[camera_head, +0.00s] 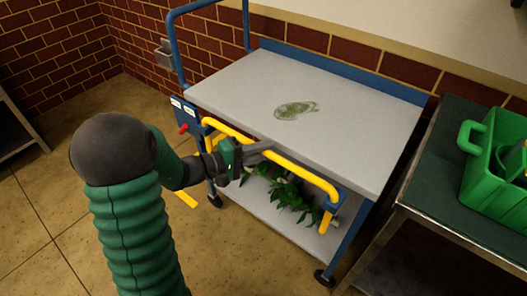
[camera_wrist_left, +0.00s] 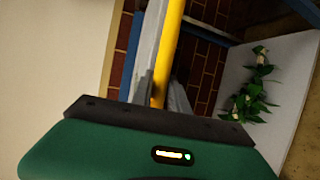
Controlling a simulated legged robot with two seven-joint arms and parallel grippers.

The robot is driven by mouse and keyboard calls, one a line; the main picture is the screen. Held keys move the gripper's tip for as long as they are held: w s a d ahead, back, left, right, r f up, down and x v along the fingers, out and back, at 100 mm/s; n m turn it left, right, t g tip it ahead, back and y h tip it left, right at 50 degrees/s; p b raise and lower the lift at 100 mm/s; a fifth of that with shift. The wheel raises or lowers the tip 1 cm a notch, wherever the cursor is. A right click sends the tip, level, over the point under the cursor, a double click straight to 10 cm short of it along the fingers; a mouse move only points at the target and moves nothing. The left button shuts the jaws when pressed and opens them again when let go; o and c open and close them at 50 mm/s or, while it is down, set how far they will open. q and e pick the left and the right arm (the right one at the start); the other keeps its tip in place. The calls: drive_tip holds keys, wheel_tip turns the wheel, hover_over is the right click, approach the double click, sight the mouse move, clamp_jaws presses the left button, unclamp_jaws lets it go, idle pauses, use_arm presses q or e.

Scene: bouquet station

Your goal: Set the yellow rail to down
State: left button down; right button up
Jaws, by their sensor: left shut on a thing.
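The yellow rail (camera_head: 300,172) runs along the front of a blue-framed cart, a little below the edge of its grey top (camera_head: 330,105). My left gripper (camera_head: 262,151) is shut on the rail near its middle and hides a short part of it. In the left wrist view the rail (camera_wrist_left: 168,50) runs up from the gripper (camera_wrist_left: 165,102). A red knob (camera_head: 183,129) sits on a blue box at the cart's left front corner. My right gripper is not in view.
A green leafy plant (camera_head: 290,195) lies on the cart's lower shelf, behind and below the rail. A green print (camera_head: 296,110) marks the otherwise bare top. At right, a dark-topped table (camera_head: 440,190) bears a green crate (camera_head: 500,180). Tiled floor is free at left.

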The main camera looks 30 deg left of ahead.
use_arm(q)
drive_tip(key=c, duration=1.5)
unclamp_jaws()
drive_tip(key=shift+s+f, duration=0.2)
drive_tip(key=shift+f, duration=0.3)
drive_tip(key=shift+o, duration=1)
drive_tip(key=shift+w+r, duration=0.1)
drive_tip(key=shift+s+a+r, duration=0.2)
drive_tip(key=shift+s, duration=0.1)
drive_tip(key=p+v, duration=0.4)
drive_tip(key=v, duration=1.2)
drive_tip(key=shift+f, duration=0.2)
drive_tip(key=shift+a, duration=0.15)
